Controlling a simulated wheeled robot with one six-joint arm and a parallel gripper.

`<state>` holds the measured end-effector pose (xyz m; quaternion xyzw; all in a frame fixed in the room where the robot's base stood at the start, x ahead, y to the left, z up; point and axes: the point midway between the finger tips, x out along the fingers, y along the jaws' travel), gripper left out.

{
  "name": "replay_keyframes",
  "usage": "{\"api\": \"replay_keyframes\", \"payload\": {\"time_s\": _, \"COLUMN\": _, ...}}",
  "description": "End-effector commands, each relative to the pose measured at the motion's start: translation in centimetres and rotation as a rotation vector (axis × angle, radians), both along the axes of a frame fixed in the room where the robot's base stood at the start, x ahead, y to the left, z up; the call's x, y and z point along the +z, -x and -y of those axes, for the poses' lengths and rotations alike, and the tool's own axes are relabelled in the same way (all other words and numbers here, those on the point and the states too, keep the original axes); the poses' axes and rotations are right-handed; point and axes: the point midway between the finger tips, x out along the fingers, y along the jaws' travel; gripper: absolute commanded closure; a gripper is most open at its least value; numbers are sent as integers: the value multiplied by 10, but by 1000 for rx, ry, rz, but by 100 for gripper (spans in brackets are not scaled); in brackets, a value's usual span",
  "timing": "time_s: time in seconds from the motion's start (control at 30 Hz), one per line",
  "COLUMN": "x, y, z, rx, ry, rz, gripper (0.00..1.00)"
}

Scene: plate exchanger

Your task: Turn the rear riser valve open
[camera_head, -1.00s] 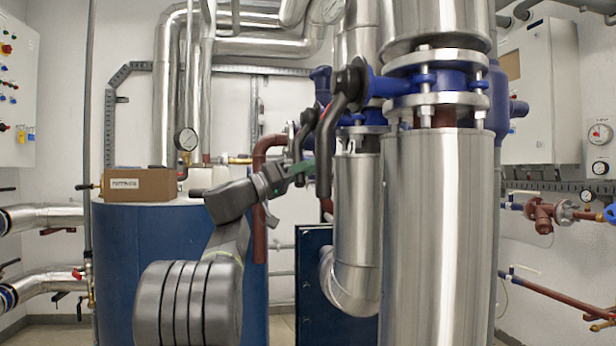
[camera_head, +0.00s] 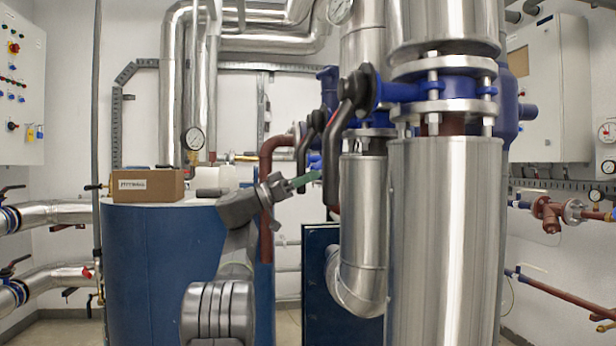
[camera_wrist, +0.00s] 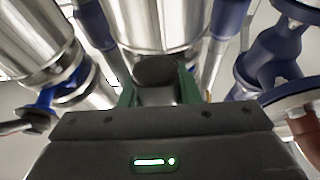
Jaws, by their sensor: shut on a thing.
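The rear riser valve has a blue body (camera_head: 327,112) and a black lever (camera_head: 303,150) that hangs down, slightly tilted, left of the steel-clad pipes. My gripper (camera_head: 306,180) reaches in from the lower left, its green fingers at the lever's lower end. In the wrist view, the lever's dark rounded end (camera_wrist: 157,72) sits between the green fingers, which are shut on it. The lever's lower tip is partly hidden in the head view.
A second, nearer black lever (camera_head: 349,105) hangs just right of the held one, on a blue flanged valve (camera_head: 440,88). A thick clad pipe (camera_head: 445,230) stands to the right. A blue tank (camera_head: 150,260) with a cardboard box (camera_head: 147,185) stands to the left.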

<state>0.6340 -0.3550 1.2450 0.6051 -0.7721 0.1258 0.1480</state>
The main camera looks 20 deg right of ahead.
Motion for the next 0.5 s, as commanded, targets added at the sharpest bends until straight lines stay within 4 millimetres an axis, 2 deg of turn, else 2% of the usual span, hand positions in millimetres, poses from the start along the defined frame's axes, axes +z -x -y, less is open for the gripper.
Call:
{"api": "replay_keyframes", "payload": {"time_s": 0.27, "x": 3, "y": -1, "z": -1, "rx": 8, "ry": 5, "rz": 2, "gripper": 100}}
{"api": "replay_keyframes", "payload": {"time_s": 0.3, "x": 3, "y": -1, "z": -1, "rx": 8, "ry": 5, "rz": 2, "gripper": 69}}
{"api": "replay_keyframes", "payload": {"time_s": 0.4, "x": 3, "y": -1, "z": -1, "rx": 6, "ry": 5, "rz": 2, "gripper": 49}}
{"api": "replay_keyframes", "payload": {"time_s": 0.5, "x": 3, "y": -1, "z": -1, "rx": 5, "ry": 4, "rz": 1, "gripper": 49}}
